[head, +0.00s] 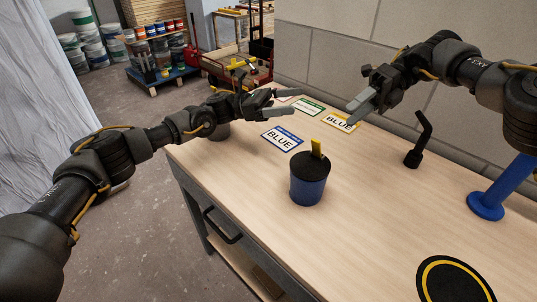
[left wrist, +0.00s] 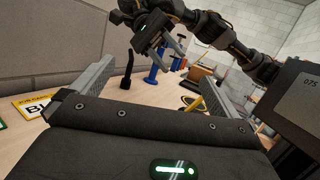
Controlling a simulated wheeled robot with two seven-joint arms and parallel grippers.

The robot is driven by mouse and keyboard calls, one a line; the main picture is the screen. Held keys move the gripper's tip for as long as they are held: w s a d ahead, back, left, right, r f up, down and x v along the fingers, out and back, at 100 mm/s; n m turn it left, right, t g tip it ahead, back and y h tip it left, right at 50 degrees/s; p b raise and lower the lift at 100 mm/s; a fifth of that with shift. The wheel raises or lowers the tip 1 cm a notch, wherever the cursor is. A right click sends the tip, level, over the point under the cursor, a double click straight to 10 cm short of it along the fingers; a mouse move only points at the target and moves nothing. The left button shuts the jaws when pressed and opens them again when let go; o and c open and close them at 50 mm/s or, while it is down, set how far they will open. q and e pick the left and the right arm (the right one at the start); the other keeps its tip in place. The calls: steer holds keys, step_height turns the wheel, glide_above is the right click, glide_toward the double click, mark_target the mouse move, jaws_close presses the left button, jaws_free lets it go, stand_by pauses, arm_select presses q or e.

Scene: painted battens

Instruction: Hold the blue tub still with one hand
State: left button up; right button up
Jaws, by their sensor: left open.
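The blue tub (head: 308,190) stands upright on the wooden bench in the head view. It has a dark top, and a yellow piece (head: 317,149) sticks up from it. My left gripper (head: 294,103) is open and empty, above the bench beyond the tub and apart from it. In the left wrist view its two fingers stand wide apart, and the tub's body is not clearly visible. My right gripper (head: 357,110) is held above the bench, up and right of the tub, not touching it. Its fingers look apart in the left wrist view (left wrist: 174,58).
A blue-edged card (head: 282,138) reading BLUE lies beyond the tub, with a yellow-edged card (head: 340,122) and a green-edged card (head: 308,106) farther back. A black stand (head: 415,152), a blue post (head: 488,203) and a black disc with a yellow ring (head: 452,284) are to the right.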

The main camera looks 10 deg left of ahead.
mark_target(310, 174)
arm_select(q)
steer(key=s+a+f+m+g+y, duration=0.1)
steer(key=s+f, duration=0.2)
steer(key=f, duration=0.1)
steer(key=s+f+m+g+y, duration=0.1)
steer(key=s+f+g, duration=0.1)
steer(key=s+f, duration=0.1)
steer(key=s+a+f+m+g+y, duration=0.1)
steer(key=s+f+m+y, duration=0.1)
steer(key=s+f, duration=0.1)
steer(key=shift+a+f+g, duration=0.35)
steer(key=shift+f+g, duration=0.05)
steer(key=shift+f, duration=0.45)
steer(key=x, duration=1)
steer(key=shift+s+d, duration=0.15)
steer(key=shift+d, duration=0.25)
